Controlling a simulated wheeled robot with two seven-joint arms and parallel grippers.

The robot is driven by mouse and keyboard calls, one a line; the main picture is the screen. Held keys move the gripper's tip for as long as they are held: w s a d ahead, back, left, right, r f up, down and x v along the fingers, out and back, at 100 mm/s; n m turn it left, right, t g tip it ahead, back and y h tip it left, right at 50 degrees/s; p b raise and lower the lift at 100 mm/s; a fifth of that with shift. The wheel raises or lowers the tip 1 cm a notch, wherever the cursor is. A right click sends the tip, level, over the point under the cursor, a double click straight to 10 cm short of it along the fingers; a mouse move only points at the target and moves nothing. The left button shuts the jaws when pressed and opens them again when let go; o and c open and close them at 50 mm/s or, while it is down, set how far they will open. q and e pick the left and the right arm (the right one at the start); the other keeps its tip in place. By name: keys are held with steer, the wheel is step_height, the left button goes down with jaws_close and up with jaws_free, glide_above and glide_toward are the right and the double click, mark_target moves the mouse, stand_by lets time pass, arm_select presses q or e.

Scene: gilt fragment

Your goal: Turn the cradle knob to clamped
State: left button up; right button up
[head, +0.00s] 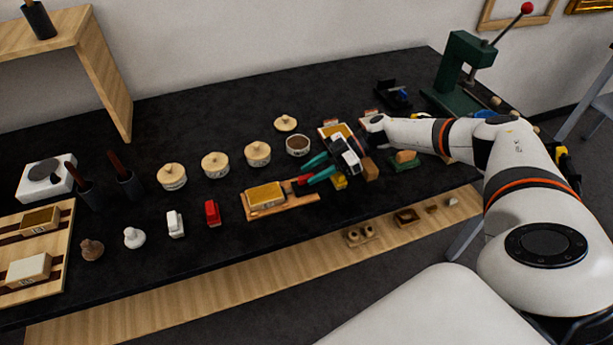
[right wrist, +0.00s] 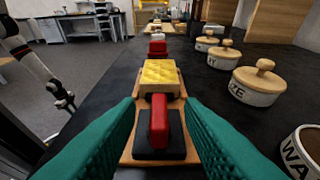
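The cradle (head: 283,206) is a wooden board on the black bench. It bears a gilt, patterned block (head: 266,195), which also shows in the right wrist view (right wrist: 160,75). The cradle knob (right wrist: 158,121) is a red bar on a black base at the board's near end in that view, lying lengthwise away from the camera. My right gripper (head: 318,169) has teal fingers. It is open, with one finger on each side of the knob and visible space between. No knob markings are readable. My left gripper (right wrist: 62,98) seems to show small at the left of the right wrist view.
Lidded round pots (head: 215,164) and an open pot of brown grains (head: 298,145) stand behind the cradle. A red item (head: 212,212) and a white item (head: 175,224) stand left of it. A green press (head: 462,70) stands at the back right.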

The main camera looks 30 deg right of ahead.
steer(key=b+v, duration=0.2)
steer(key=v, duration=0.6)
steer(key=shift+d, duration=0.1)
steer(key=shift+s+d+r, duration=0.15)
steer(key=shift+d+r, duration=0.15)
steer(key=shift+d, duration=0.1)
steer(key=shift+s+f, duration=0.1)
